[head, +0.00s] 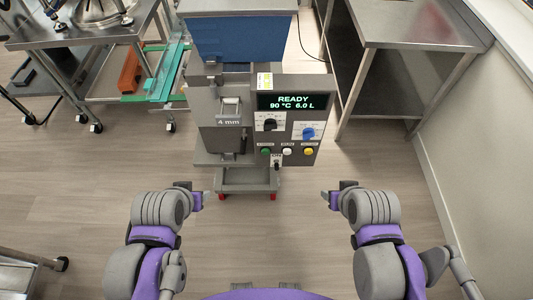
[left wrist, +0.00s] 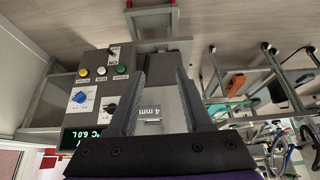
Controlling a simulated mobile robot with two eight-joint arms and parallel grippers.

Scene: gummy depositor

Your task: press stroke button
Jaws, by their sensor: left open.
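The depositor (head: 226,140) stands ahead with a grey control panel on its right side. Its display (head: 293,101) reads READY, 90 °C, 6.0 L. Below two knobs sit a green button (head: 265,152), a white button (head: 286,151) and a yellow button (head: 308,152); their labels are too small to read. The left wrist view shows the green (left wrist: 120,70), white (left wrist: 101,71) and yellow (left wrist: 83,72) buttons upside down. My left gripper (head: 206,198) is open and empty (left wrist: 160,80), apart from the machine. My right gripper (head: 325,197) is in front of the panel, apart from it; its jaws are unclear.
A black knob (head: 270,124), a blue knob (head: 308,133) and a toggle switch (head: 277,162) share the panel. A steel table (head: 415,25) stands at the right, a steel cart (head: 80,38) at the left. The floor (head: 265,235) between my arms is clear.

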